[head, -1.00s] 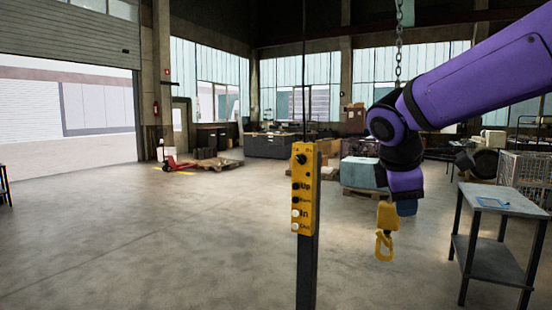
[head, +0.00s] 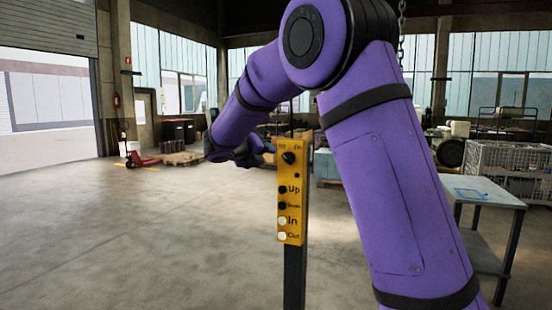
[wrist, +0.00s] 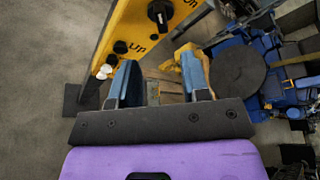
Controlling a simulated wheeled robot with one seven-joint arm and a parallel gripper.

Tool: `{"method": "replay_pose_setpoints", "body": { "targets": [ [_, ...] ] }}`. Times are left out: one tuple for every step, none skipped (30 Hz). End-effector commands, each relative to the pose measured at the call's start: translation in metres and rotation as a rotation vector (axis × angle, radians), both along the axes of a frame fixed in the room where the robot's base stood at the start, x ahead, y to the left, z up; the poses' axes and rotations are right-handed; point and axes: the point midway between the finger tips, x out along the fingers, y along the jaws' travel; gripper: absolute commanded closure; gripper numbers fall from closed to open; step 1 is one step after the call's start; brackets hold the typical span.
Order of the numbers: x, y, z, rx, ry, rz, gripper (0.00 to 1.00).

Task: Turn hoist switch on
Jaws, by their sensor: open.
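The yellow hoist control box (head: 292,215) stands on a dark post (head: 294,280). Its black rotary switch (head: 289,157) is at the top, above the Up, Down, In and Out buttons. The switch also shows in the wrist view (wrist: 160,13), at the top of the yellow panel (wrist: 120,40). My gripper (head: 264,150) is just left of the box's upper end. In the wrist view my two blue fingers (wrist: 158,60) are apart with nothing between them. The switch is beyond their tips, apart from them. Its on and off marks are too small to read surely.
A grey table (head: 490,190) stands at the right, with a wire crate (head: 510,165) behind it. A hoist chain (head: 401,25) hangs at the top; my arm hides its hook. The floor at left is clear, with a red pallet truck (head: 140,160) far back.

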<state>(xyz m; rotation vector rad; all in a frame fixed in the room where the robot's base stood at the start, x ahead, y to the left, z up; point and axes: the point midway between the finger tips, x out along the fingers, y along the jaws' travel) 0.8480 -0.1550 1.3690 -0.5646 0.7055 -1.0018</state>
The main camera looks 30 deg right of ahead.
Motion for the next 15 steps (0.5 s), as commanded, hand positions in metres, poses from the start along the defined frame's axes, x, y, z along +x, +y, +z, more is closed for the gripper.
{"method": "replay_pose_setpoints", "body": {
  "targets": [
    [0.001,-0.005,-0.001,0.000,0.001,-0.003,0.57],
    [0.002,-0.009,-0.002,0.000,0.000,-0.004,0.57],
    [0.004,-0.013,-0.004,0.001,0.000,-0.005,0.57],
    [0.006,-0.017,-0.005,0.001,0.000,-0.005,0.57],
    [0.007,-0.022,-0.006,0.002,-0.001,-0.005,0.57],
    [0.010,-0.028,-0.008,0.001,-0.001,-0.006,0.57],
    [0.012,-0.033,-0.010,0.002,-0.002,-0.005,0.57],
    [0.014,-0.038,-0.011,0.002,-0.001,-0.005,0.57],
    [0.016,-0.045,-0.013,0.001,-0.002,-0.006,0.57],
    [0.018,-0.050,-0.015,0.002,-0.002,-0.005,0.57],
    [0.020,-0.055,-0.016,0.003,-0.003,-0.006,0.57],
    [0.022,-0.061,-0.018,0.003,-0.003,-0.006,0.57],
    [0.024,-0.064,-0.019,0.003,-0.002,-0.005,0.57],
    [0.026,-0.068,-0.021,0.003,-0.002,-0.005,0.57],
    [0.027,-0.074,-0.022,0.003,-0.002,-0.005,0.57]
  ]
}}
